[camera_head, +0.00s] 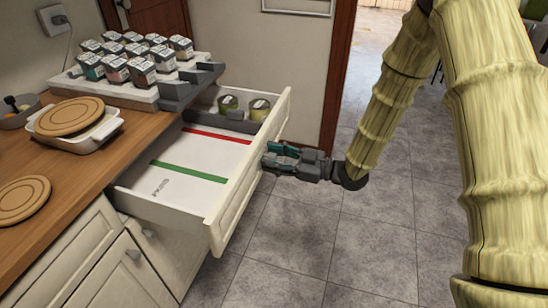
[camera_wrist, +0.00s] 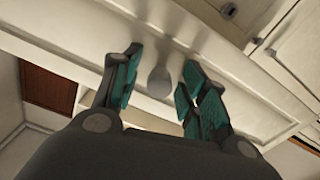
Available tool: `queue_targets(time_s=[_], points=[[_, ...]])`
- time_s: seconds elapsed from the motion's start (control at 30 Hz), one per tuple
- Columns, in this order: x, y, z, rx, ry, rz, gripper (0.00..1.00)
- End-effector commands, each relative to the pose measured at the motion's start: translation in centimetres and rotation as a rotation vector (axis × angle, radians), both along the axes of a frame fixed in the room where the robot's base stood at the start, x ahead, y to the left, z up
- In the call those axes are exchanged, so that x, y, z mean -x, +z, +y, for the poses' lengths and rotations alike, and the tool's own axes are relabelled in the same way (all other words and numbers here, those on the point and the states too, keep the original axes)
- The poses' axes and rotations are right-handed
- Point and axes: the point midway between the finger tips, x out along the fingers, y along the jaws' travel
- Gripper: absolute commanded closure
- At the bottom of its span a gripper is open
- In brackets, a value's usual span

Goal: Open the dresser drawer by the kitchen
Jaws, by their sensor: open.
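The dresser drawer (camera_head: 205,165) is pulled well out from the cabinet under the wooden counter. Inside it lie a white liner with a red stripe and a green stripe, and two green-labelled round containers (camera_head: 243,105) at the far end. My gripper (camera_head: 268,160) is at the outer side of the drawer front (camera_head: 250,172). In the wrist view, a rounded knob (camera_wrist: 159,80) on the drawer front shows between the two teal-padded fingers (camera_wrist: 158,88). The fingers are apart, with gaps beside the knob. The head view hides the knob.
The wooden counter (camera_head: 60,190) holds a rack of small boxes (camera_head: 130,65), a white dish with a round wooden lid (camera_head: 70,117), and another wooden disc (camera_head: 22,200). A door frame (camera_head: 338,75) stands behind my gripper. Grey tiled floor (camera_head: 290,235) in front of the drawer is clear.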

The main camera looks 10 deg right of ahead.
Motion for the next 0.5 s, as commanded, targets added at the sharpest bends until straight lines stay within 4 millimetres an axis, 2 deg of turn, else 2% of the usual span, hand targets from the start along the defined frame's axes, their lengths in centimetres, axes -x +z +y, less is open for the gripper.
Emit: queue_targets(time_s=[0.13, 0.27, 0.5], points=[[0.2, 0.0, -0.6, 0.0, -0.002, 0.0, 0.57], [0.9, 0.0, -2.1, -0.001, -0.002, 0.001, 0.57], [2.8, 0.0, -6.1, -0.001, -0.003, 0.001, 0.57]])
